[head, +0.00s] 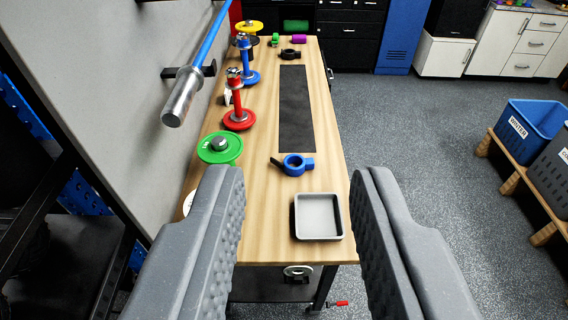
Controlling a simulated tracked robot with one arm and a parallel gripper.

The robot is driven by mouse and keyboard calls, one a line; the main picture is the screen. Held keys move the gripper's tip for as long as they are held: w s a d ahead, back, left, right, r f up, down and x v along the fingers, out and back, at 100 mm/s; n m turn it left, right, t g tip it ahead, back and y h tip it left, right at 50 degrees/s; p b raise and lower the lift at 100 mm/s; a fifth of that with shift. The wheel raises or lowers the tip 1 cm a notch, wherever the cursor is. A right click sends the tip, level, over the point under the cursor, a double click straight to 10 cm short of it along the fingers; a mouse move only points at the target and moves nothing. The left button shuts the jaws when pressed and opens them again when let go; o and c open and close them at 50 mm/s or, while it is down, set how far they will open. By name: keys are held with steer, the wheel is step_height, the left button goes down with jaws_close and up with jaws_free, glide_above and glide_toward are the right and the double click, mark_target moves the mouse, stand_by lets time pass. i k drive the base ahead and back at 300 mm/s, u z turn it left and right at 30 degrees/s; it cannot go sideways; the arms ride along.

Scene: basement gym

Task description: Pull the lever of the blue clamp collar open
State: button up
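The blue clamp collar (294,165) lies on the wooden bench, just beyond a grey tray. A short dark lever (277,162) sticks out from its left side, and a blue block is on its right side. Whether the lever is latched cannot be told at this size. My gripper (295,175) is open and empty, with its two grey padded fingers wide apart in the foreground. The collar shows in the gap between them, farther away and untouched.
The grey tray (318,216) stands near the bench's front edge. Plate posts, red (238,118) and blue (248,75), and a green plate (219,147) line the left side. A bar (195,70) juts from the wall. A black mat (296,108) lies mid-bench.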

mark_target(275, 161)
steer(key=z, duration=2.25)
steer(key=i, duration=1.8)
steer(key=u, duration=2.75)
steer(key=i, duration=0.4)
steer(key=u, duration=0.4)
